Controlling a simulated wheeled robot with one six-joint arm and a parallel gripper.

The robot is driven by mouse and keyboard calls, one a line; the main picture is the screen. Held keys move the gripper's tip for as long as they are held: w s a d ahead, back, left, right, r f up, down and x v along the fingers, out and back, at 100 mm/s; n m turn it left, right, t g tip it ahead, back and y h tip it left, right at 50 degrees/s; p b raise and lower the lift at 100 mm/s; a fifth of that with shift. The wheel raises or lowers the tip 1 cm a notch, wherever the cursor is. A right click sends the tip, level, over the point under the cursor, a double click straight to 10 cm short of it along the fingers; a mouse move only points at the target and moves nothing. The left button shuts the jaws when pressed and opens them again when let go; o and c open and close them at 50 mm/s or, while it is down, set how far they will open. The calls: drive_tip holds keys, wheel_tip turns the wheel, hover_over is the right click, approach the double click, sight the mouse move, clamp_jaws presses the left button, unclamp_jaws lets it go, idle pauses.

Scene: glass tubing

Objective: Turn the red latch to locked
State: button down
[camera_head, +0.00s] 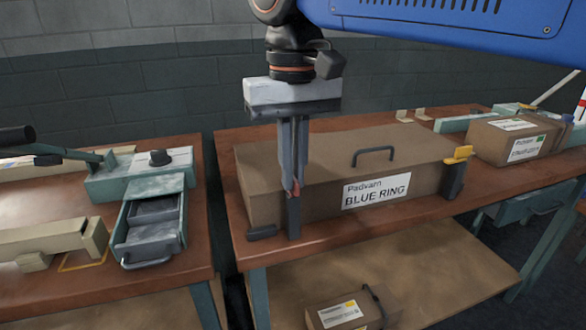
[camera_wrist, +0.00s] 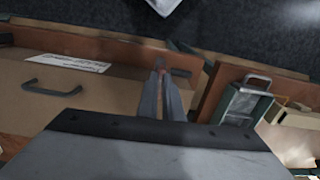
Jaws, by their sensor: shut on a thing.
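A long brown box (camera_head: 325,165) labelled "BLUE RING" lies on the right workbench. A red latch (camera_head: 296,191) shows as a small red piece at the top of a dark post (camera_head: 293,220) at the box's front left end. My gripper (camera_head: 291,186) points down over it, its fingers shut on the red latch and hiding most of it. In the wrist view my gripper (camera_wrist: 161,72) has its fingers close together at the box's end; the latch's angle is hard to tell. A yellow latch (camera_head: 460,154) sits on a dark post at the right end.
The box has a dark handle (camera_head: 373,152) on top. A dark lever-like piece (camera_head: 262,232) lies by its left front corner. Left of a gap, another bench holds a teal unit with an open drawer (camera_head: 150,232). A smaller labelled box (camera_head: 510,138) stands at the right.

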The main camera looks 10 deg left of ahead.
drive_tip(key=shift+m, duration=0.3)
idle(0.4)
drive_tip(key=c, duration=1.9)
unclamp_jaws()
wheel_tip(320, 180, up, 18)
drive_tip(key=shift+f, duration=0.25)
